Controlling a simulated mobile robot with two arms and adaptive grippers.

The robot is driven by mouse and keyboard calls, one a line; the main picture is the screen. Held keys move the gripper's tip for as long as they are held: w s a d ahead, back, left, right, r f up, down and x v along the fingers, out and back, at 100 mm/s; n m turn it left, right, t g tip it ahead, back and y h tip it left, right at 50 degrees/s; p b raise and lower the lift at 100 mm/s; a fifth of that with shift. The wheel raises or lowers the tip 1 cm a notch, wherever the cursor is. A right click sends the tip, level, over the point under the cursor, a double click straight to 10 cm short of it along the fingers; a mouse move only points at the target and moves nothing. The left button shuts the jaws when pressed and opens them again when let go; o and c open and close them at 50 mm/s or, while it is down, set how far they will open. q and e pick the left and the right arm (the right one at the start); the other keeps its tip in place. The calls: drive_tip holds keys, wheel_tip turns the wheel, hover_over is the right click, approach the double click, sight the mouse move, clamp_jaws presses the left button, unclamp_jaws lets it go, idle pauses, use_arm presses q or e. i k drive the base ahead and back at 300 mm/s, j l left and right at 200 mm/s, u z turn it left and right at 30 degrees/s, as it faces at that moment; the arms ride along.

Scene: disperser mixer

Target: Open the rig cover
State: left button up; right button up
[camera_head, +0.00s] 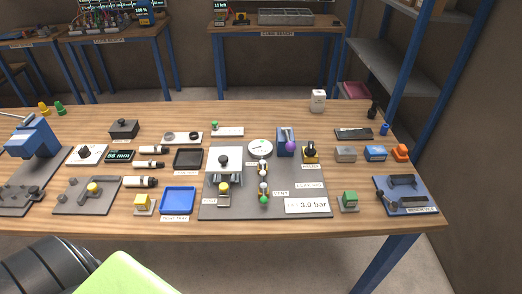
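The rig sits on a dark grey plate (290,180) at the middle of the wooden bench. A white panel with a dark round knob (224,159) stands on its left part; it may be the rig cover, but I cannot tell for sure. Below it a bracket holds a yellow knob (223,187). A round white gauge (260,147), a column of small fittings with a green end (263,198) and a block with a purple ball (291,146) stand to the right. A sign reads 3.0 bar (307,205). Neither of my grippers is in view.
A blue tray (178,200) and a black tray (188,158) lie left of the rig. A blue vise (31,139) stands at the far left. A green button box (348,201) and a blue fixture (405,194) are at the right. The bench's back strip is mostly clear.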

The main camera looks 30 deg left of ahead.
sight(231, 158)
drive_tip(key=u, duration=1.25)
